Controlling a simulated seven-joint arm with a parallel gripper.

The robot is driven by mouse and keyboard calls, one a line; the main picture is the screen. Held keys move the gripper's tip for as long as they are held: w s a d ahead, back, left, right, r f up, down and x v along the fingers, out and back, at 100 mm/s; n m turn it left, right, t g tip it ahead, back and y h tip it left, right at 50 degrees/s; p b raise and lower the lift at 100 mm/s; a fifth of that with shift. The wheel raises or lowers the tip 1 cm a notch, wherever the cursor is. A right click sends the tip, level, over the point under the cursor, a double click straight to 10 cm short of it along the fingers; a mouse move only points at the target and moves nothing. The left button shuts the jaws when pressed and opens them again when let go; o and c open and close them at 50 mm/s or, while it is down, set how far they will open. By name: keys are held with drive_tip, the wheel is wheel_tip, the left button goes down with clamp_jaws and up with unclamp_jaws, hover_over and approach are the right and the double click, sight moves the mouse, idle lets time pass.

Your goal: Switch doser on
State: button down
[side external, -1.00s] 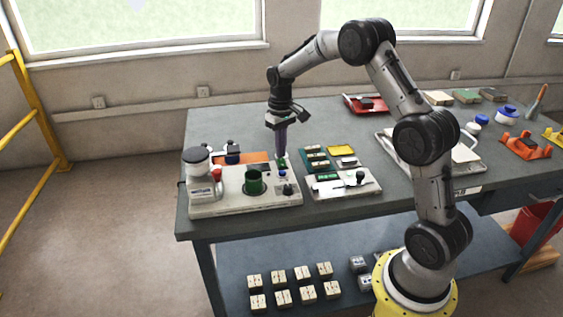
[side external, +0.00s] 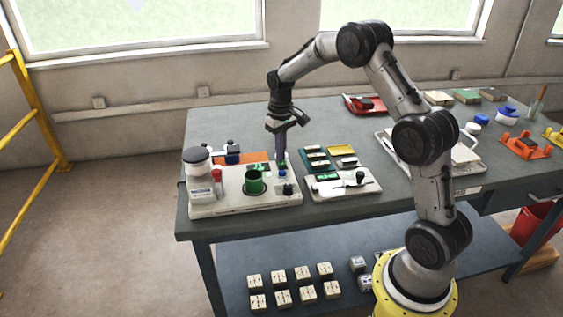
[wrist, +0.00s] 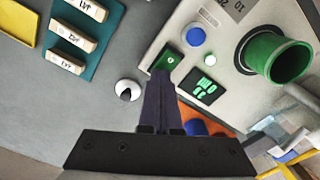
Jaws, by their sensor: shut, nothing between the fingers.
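The doser (side external: 235,207) is a pale machine with a white hopper jar (side external: 197,160) at its left and a green cup (side external: 254,182) in the middle. The cup also shows in the wrist view (wrist: 278,58). In the wrist view the doser panel has a small green switch (wrist: 169,58), a blue button (wrist: 195,36), a white button (wrist: 210,59) and a dark display (wrist: 203,87) with green marks. My gripper (wrist: 161,74) is shut and empty. It points down over the panel's back edge, its tips overlapping the switch's lower edge in the wrist view; I cannot tell whether they touch.
A tray with several labelled tile blocks (side external: 318,160) and a yellow tray (side external: 341,150) stand right of the doser. A white-and-black round item (wrist: 128,90) lies near the fingers. An orange item (side external: 254,157) lies behind the doser.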

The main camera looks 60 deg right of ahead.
drive_tip(key=shift+r, duration=3.4)
